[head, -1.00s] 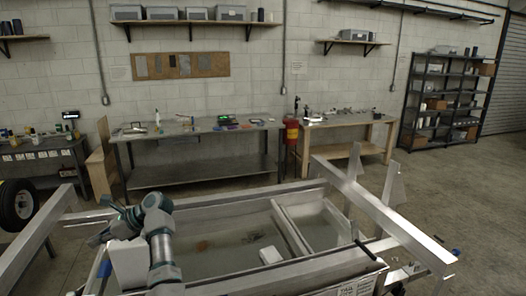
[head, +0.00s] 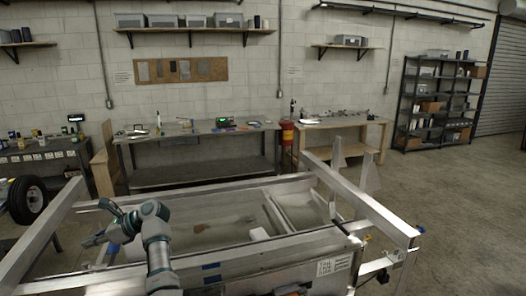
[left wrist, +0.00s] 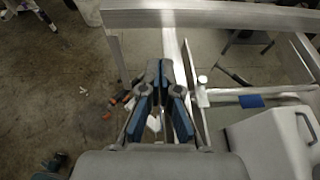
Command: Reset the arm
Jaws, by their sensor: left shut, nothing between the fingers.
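My left arm rises at the lower left of the head view, over the near left part of the aluminium trailer frame (head: 235,262). Its left gripper (head: 92,241) points left there and looks small. In the left wrist view the left gripper (left wrist: 160,68) shows from behind, its blue-grey fingers together at the tips with nothing between them. An aluminium rail (left wrist: 205,18) of the frame runs across beyond the fingertips. My right gripper is in neither view.
A white container with a handle (left wrist: 270,142) is right of the gripper in the left wrist view. A wheel (head: 27,200) stands at the left. A workbench (head: 195,130) and a black shelf (head: 440,100) stand behind. Open floor (head: 460,200) lies at the right.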

